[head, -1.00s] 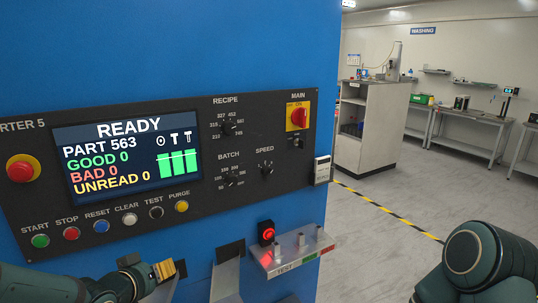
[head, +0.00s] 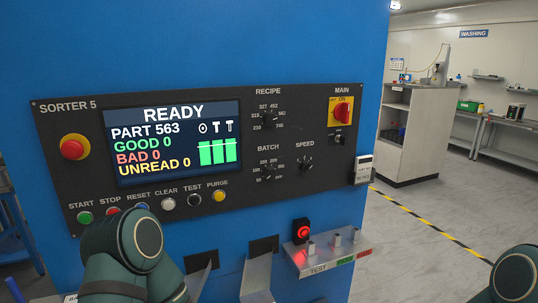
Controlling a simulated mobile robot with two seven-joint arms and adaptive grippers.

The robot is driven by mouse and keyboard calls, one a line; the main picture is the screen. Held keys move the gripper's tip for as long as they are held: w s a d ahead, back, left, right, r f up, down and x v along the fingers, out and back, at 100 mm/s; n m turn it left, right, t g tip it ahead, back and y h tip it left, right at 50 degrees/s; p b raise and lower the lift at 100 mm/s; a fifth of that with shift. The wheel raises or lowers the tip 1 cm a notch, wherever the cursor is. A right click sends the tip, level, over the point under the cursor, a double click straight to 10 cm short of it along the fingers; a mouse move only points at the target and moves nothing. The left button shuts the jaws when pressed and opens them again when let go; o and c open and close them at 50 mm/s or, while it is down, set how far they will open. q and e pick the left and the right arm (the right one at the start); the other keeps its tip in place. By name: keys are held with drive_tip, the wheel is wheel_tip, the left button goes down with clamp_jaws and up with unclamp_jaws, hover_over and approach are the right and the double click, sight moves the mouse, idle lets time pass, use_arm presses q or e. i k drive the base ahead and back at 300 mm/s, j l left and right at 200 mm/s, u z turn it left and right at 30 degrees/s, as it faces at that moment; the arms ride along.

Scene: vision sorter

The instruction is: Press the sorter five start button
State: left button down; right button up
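The green start button (head: 85,217) is at the lower left of the black Sorter 5 panel (head: 230,110), under the label START. The red stop button (head: 113,212) is just to its right. The screen (head: 172,145) reads READY, part 563, good 0, bad 0, unread 0. My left arm rises at the lower left in front of the panel and covers part of the reset button. Its gripper does not show. A part of my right arm shows at the lower right edge, and its gripper does not show.
A red emergency knob (head: 73,147) sits above the start button. Clear, test and purge buttons run to the right. Metal chutes (head: 257,277) and a test shelf (head: 327,254) with a lit red lamp (head: 301,231) stick out below the panel. Open floor lies to the right.

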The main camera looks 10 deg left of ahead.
sight(84, 217)
drive_tip(key=u, duration=1.55)
drive_tip(key=k+l+z, duration=0.1)
drive_tip(key=z, duration=0.15)
